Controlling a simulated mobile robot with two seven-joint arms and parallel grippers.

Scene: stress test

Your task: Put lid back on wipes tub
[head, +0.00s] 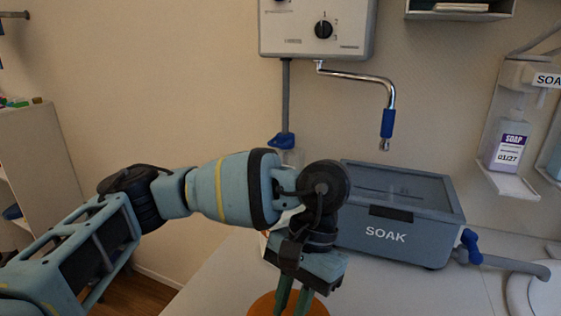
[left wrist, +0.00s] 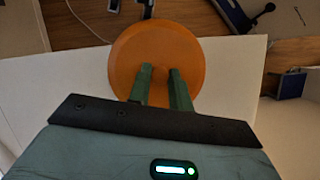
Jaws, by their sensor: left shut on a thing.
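An orange round lid (head: 262,306) shows at the bottom edge of the head view, partly cut off. In the left wrist view the orange lid (left wrist: 157,42) is a full disc. My left gripper (head: 289,307) points down over the lid, its green fingers shut on it. The fingers also show against the lid in the left wrist view (left wrist: 160,70). I cannot make out the wipes tub; a small white and orange patch behind my left wrist is mostly hidden. My right gripper is in neither view.
A grey-blue SOAK box (head: 392,236) with a clear cover stands on the white counter (head: 222,280) behind my gripper. A tap (head: 388,115) hangs from a wall unit above. A soap dispenser (head: 508,146) is at right. The front counter right of my gripper looks clear.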

